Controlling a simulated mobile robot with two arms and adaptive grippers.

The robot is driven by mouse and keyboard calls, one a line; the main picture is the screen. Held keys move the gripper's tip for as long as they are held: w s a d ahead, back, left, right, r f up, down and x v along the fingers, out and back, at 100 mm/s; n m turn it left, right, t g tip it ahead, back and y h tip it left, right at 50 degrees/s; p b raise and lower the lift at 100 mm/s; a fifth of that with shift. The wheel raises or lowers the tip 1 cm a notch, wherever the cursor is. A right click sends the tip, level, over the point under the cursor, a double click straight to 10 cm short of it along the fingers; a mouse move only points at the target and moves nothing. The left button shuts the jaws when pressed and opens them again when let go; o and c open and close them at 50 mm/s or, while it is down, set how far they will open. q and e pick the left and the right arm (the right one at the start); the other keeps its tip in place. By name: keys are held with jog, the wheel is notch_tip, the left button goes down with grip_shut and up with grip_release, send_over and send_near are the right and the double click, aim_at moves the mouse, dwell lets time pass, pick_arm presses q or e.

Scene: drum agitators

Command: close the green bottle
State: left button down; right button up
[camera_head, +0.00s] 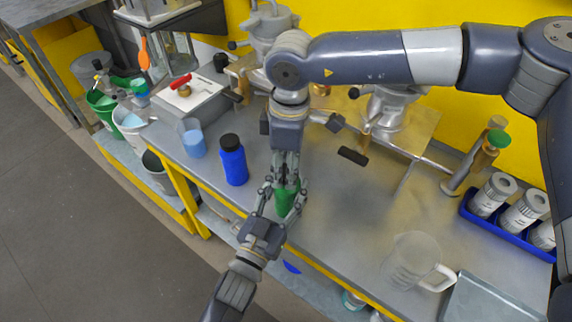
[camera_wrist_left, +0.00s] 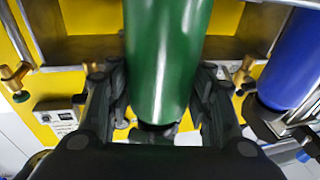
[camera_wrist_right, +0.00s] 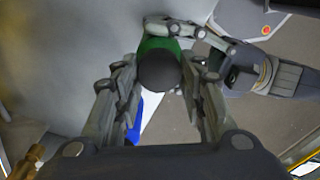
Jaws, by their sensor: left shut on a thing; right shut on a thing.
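The green bottle (camera_head: 286,200) is at the front edge of the bench, between my two grippers. My left gripper (camera_head: 277,193) comes from the front and is shut around its body, which also fills the middle of the left wrist view (camera_wrist_left: 165,60). My right gripper (camera_head: 287,174) points down from above. In the right wrist view a round black cap (camera_wrist_right: 159,70) sits over the green bottle (camera_wrist_right: 156,44), between my right fingers, which are shut on it. Whether the cap is screwed down, and whether the bottle touches the bench, I cannot tell.
A blue bottle (camera_head: 232,163) with a black cap stands to the left. A blue cup (camera_head: 194,143) is beyond it. A clear jug (camera_head: 415,262) and a metal tray (camera_head: 488,300) are at the right, below a blue rack (camera_head: 512,232) of white containers. The bench middle is clear.

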jog(key=o, duration=0.7)
jog(key=shift+r, duration=2.3)
jog(key=shift+n, duration=0.3)
jog(key=shift+c, duration=0.2)
